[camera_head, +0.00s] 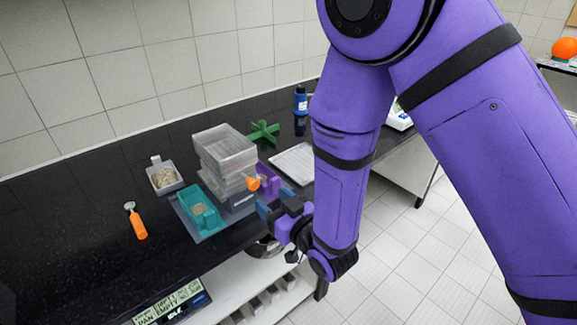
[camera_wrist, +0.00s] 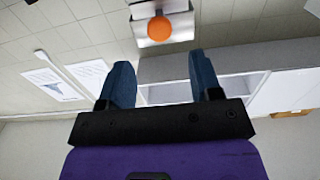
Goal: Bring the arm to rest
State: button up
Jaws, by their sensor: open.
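My purple arm hangs down over the right side of the head view. My gripper is at its lower end, at the front edge of the black counter (camera_head: 60,235), beside the sieve stack. In the wrist view my gripper (camera_wrist: 165,85) shows two blue fingers spread wide apart with nothing between them. The wrist view looks past the fingers at a wall, shelving and an orange ball (camera_wrist: 174,30) on a light surface. The fingertips are small and partly hidden in the head view.
On the counter stand a clear sieve stack (camera_head: 224,150), a teal tray (camera_head: 199,213), a grey dish of grains (camera_head: 163,178), an orange-handled scoop (camera_head: 137,222), a green cross (camera_head: 263,132), a white tray (camera_head: 293,163) and a blue bottle (camera_head: 300,100). The floor (camera_head: 420,275) at right looks clear.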

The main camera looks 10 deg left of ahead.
jog(key=w+d+r+m+g+h, duration=0.1)
jog(key=w+d+r+m+h, duration=0.3)
jog(key=d+r, duration=0.7)
jog(key=w+d+r+m+h, duration=0.25)
jog(key=d+r+h, duration=0.4)
jog(key=d, duration=0.65)
jog(key=s+d+r+m+g+h, duration=0.1)
jog(key=s+d+r+g, duration=0.1)
jog(key=s+d+r, duration=0.3)
jog(key=s+d+r+m+g+h, duration=0.2)
jog(key=s+d+r, duration=0.3)
jog(key=s+d, duration=0.8)
jog(key=s+g, duration=0.1)
jog(key=s, duration=0.4)
jog(key=shift+m, duration=0.25)
